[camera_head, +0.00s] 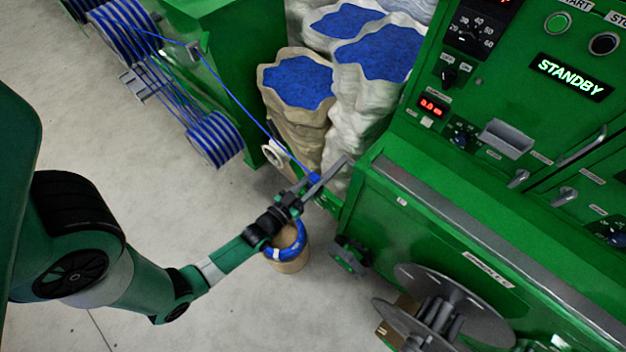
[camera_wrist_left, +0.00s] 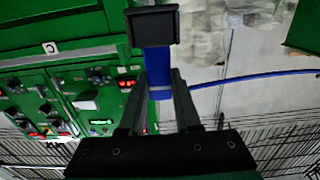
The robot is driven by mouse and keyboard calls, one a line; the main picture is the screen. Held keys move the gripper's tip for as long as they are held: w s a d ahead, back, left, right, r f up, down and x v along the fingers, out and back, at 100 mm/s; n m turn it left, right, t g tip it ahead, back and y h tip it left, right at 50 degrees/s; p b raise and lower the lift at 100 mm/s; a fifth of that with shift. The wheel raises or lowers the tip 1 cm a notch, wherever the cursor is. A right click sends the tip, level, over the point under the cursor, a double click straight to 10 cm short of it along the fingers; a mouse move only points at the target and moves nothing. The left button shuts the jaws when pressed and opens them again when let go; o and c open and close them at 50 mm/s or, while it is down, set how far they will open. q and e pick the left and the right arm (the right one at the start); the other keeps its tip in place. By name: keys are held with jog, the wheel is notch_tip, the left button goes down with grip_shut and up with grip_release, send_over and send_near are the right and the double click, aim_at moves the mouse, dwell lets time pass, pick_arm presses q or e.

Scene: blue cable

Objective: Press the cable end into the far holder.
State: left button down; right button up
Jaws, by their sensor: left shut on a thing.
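My left gripper (camera_head: 320,181) is shut on the blue cable end (camera_head: 314,178) beside the corner of the green machine. The blue cable (camera_head: 248,112) runs from it up and left to the spools. In the left wrist view, a blue piece (camera_wrist_left: 158,70) lies between the fingers, with the thin blue cable (camera_wrist_left: 255,78) leading off to the right. A dark square block (camera_wrist_left: 152,25) sits at the blue piece's far end; I cannot tell whether it is the far holder. I cannot make out the far holder in the head view. My right gripper is out of view.
The green machine (camera_head: 450,215) with its lit panel fills the right. Sacks of blue pellets (camera_head: 300,82) stand behind the gripper. A bucket with a blue coil (camera_head: 290,262) is below my wrist. Blue spools (camera_head: 215,140) are at upper left. The floor at lower left is clear.

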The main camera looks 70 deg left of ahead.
pick_arm(q)
jog(key=shift+f+b, duration=0.65)
jog(key=shift+f, duration=0.1)
dwell(0.3)
jog(key=c, duration=0.5)
grip_release()
jog(key=shift+c, duration=0.2)
jog(key=p+v, duration=0.1)
jog(key=v, duration=0.7)
jog(key=shift+r, duration=0.1)
dwell(0.6)
